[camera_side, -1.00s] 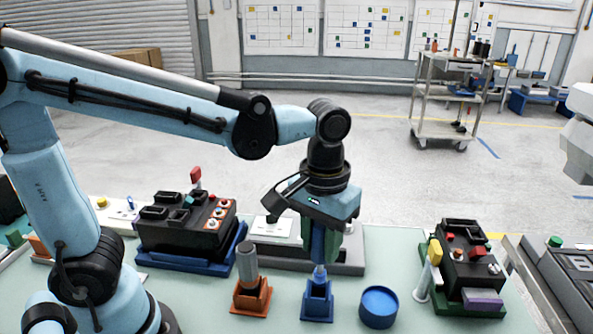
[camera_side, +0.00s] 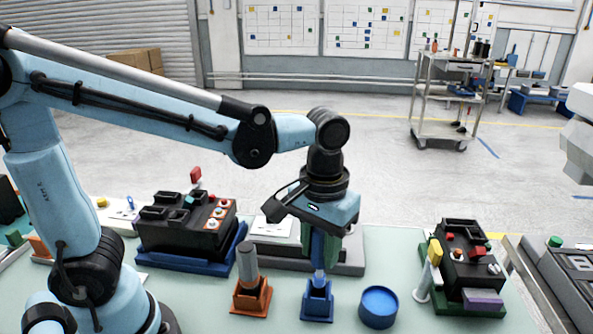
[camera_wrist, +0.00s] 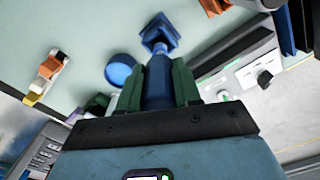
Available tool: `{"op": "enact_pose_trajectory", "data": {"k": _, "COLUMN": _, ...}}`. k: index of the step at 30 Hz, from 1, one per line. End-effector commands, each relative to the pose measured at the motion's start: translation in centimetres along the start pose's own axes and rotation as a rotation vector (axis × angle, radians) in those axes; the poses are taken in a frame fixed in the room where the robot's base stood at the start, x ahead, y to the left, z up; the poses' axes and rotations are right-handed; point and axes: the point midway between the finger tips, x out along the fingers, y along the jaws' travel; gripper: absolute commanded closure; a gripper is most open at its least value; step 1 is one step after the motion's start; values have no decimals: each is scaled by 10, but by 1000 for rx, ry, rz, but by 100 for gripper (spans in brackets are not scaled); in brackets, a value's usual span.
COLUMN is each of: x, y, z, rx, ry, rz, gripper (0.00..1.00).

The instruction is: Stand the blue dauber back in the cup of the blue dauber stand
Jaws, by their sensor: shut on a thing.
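My gripper (camera_side: 322,258) is shut on the blue dauber (camera_side: 319,277) and points down over the blue dauber stand (camera_side: 317,304). The dauber is about upright, and its lower end meets the top of the stand's cup. The stand's walls hide its tip, so I cannot tell how deep it sits. In the wrist view, the dauber (camera_wrist: 158,85) shows between the green fingers, lined up with the blue stand (camera_wrist: 160,36). The fingers hide the upper dauber in the side view.
An orange stand (camera_side: 251,300) holding a grey cylinder is close on the left. A round blue container (camera_side: 378,306) is close on the right. Behind are a black breaker unit on a blue base (camera_side: 185,263) and a grey fixture (camera_side: 350,262). Another unit on a green base (camera_side: 470,305) stands right.

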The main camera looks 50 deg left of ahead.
Motion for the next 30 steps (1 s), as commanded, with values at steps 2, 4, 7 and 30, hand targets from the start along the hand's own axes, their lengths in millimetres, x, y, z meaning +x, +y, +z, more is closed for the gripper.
{"op": "enact_pose_trajectory", "data": {"k": 2, "x": 0, "y": 0, "z": 0, "rx": 0, "ry": 0, "rz": 0, "gripper": 100}}
{"op": "enact_pose_trajectory", "data": {"k": 4, "x": 0, "y": 0, "z": 0, "rx": 0, "ry": 0, "rz": 0, "gripper": 100}}
{"op": "enact_pose_trajectory", "data": {"k": 7, "x": 0, "y": 0, "z": 0, "rx": 0, "ry": 0, "rz": 0, "gripper": 100}}
{"op": "enact_pose_trajectory", "data": {"k": 30, "x": 9, "y": 0, "z": 0, "rx": 0, "ry": 0, "rz": 0, "gripper": 100}}
